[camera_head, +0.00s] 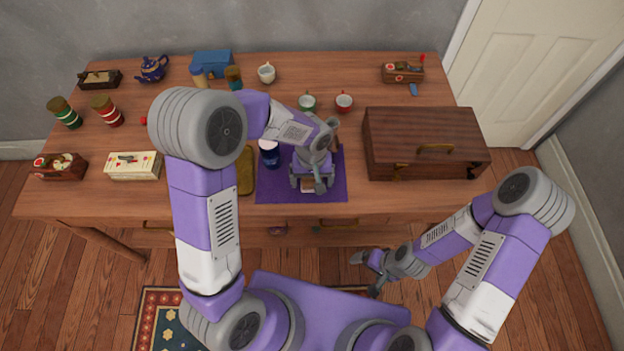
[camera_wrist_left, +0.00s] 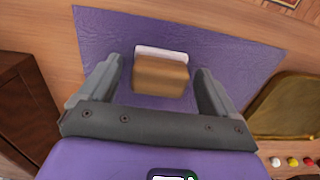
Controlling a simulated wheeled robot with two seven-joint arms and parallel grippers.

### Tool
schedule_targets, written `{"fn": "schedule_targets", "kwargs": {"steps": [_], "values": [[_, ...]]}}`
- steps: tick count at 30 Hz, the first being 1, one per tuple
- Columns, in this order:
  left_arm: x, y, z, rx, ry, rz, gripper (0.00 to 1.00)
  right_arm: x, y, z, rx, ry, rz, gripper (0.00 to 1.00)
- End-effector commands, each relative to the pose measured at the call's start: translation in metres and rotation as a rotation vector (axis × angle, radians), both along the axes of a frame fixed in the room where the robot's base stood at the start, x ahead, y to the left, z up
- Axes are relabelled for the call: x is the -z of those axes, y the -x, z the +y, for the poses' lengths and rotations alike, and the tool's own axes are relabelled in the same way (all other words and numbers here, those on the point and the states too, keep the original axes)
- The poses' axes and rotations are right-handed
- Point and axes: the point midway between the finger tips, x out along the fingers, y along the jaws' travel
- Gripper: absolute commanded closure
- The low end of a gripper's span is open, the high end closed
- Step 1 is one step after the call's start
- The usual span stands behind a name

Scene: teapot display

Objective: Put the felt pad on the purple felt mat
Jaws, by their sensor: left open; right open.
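The purple felt mat (camera_head: 272,190) lies flat on the table near its front edge; it also fills much of the left wrist view (camera_wrist_left: 107,30). A tan pad with a white edge, seemingly the felt pad (camera_wrist_left: 160,76), lies over the mat. In the head view it is mostly hidden under my left gripper (camera_head: 308,186). In the left wrist view the open fingers stand on either side of it, with gaps to both sides. I cannot tell whether its underside fully touches the mat. My right gripper (camera_head: 367,273) is open and empty, in front of the table.
A dark wooden chest (camera_head: 422,143) stands right of the mat. A blue jar (camera_head: 269,157) stands at the mat's back left, and an olive-gold tray (camera_head: 246,172) lies left of it.

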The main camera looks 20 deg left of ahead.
Motion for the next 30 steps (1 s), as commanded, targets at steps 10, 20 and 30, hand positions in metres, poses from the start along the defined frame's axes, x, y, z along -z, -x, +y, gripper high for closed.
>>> {"fn": "schedule_targets", "kwargs": {"steps": [10, 20, 30], "values": [[-0.080, -0.001, -0.001, 0.000, 0.003, -0.005, 0.09, -0.027, 0.000, 0.000, 0.000, 0.000, 0.000, 0.07], [-0.110, 0.000, -0.001, 0.001, 0.001, 0.000, 0.09, -0.034, 0.000, 0.000, 0.000, 0.000, 0.000, 0.07], [-0.110, 0.000, 0.000, 0.001, 0.001, 0.000, 0.09, -0.034, 0.000, 0.000, 0.000, 0.000, 0.000, 0.07]]}}
